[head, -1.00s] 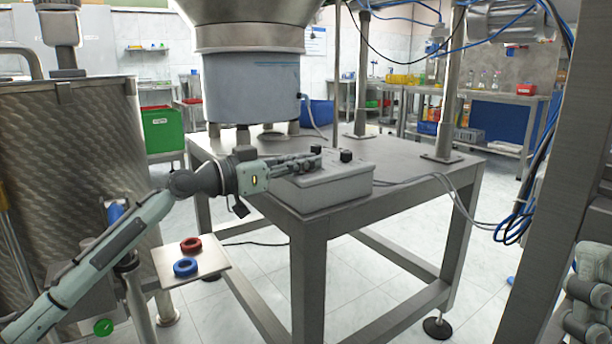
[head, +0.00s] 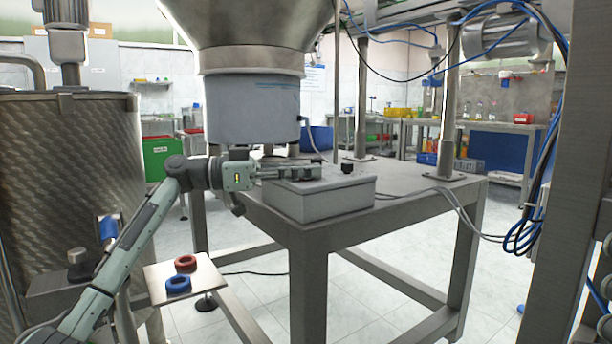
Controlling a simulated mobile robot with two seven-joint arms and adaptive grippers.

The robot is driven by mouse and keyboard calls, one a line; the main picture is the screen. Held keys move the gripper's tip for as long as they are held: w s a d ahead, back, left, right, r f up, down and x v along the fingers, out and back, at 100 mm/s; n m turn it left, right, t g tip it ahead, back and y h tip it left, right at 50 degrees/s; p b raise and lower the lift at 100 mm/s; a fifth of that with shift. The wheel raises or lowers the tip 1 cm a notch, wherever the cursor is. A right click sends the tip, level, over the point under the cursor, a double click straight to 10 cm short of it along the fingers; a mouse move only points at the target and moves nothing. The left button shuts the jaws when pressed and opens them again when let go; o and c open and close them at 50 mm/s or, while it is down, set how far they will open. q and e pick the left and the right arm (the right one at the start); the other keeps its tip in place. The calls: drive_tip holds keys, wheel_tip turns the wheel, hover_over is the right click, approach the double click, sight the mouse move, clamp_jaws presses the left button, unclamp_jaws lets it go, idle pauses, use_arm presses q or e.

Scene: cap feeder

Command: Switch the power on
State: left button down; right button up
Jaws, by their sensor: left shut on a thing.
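A grey control box (head: 318,200) sits on the front left of the steel table. A black knob (head: 347,167) stands up on its top, to the right of my left fingertips and apart from them. My left gripper (head: 312,172) comes in level from the left, low over the box top. It is shut on a small control on the box top, which the fingers mostly hide. I cannot tell the position of that control.
A large metal feeder bowl (head: 255,105) stands close behind the box.

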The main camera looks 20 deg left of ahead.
use_arm(q)
drive_tip(key=shift+m+g, duration=0.4)
drive_tip(key=shift+g, duration=0.2)
drive_tip(key=c, duration=1.6)
unclamp_jaws()
drive_tip(key=shift+c, duration=0.2)
drive_tip(key=v, duration=1.2)
drive_tip(key=shift+f, duration=0.2)
